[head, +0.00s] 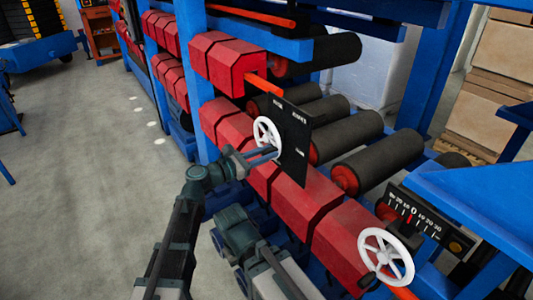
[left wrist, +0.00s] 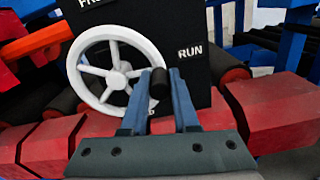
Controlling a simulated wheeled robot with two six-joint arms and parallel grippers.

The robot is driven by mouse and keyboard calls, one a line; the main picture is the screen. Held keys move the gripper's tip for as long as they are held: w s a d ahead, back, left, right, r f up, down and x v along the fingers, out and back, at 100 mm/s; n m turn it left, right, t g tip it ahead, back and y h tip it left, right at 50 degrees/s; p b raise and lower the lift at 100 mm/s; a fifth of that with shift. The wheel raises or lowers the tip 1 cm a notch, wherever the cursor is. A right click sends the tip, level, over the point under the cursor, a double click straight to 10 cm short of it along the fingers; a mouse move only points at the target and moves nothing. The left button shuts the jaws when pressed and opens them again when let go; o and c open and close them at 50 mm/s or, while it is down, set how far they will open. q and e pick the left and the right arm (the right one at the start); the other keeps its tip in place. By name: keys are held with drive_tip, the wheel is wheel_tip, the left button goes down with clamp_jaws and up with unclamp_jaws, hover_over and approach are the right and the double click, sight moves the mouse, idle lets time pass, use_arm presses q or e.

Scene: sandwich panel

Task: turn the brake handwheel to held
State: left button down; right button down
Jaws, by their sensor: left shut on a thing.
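The white spoked handwheel (head: 267,134) sits in front of a black panel (head: 297,150) with white labels, too small to read fully in the head view. In the left wrist view the wheel (left wrist: 117,80) fills the left half, with "RUN" on the panel (left wrist: 198,75) at its right and a partly cut-off label at upper left. A black knob (left wrist: 159,84) is at the wheel's lower right rim. My left gripper (head: 272,154) is shut on this knob, with one blue finger (left wrist: 137,105) on each side. My right gripper's fingers are not visible.
A second white handwheel (head: 386,257) stands at lower right beside a numbered scale plate (head: 420,217). Red housings (head: 285,200) and dark rollers (head: 380,163) lie around and behind the panel. Blue frame posts stand nearby. The grey floor (head: 80,150) at left is clear.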

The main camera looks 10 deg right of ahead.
use_arm(q)
drive_tip(key=shift+f, duration=0.15)
idle(0.8)
drive_tip(key=shift+f+m+b, duration=0.55)
drive_tip(key=shift+m+b, duration=0.1)
drive_tip(key=shift+m, duration=0.25)
drive_tip(key=w+a+f+m+b, duration=0.2)
drive_tip(key=w+f+m+b, duration=0.3)
drive_tip(key=m, duration=1.1)
drive_tip(key=shift+w+a+f, duration=0.15)
drive_tip(key=shift+w, duration=0.45)
drive_tip(key=c, duration=0.7)
unclamp_jaws()
drive_tip(key=shift+a, duration=0.1)
drive_tip(key=v, duration=1.3)
drive_tip(key=shift+s+a, duration=0.1)
drive_tip(key=shift+a, duration=0.2)
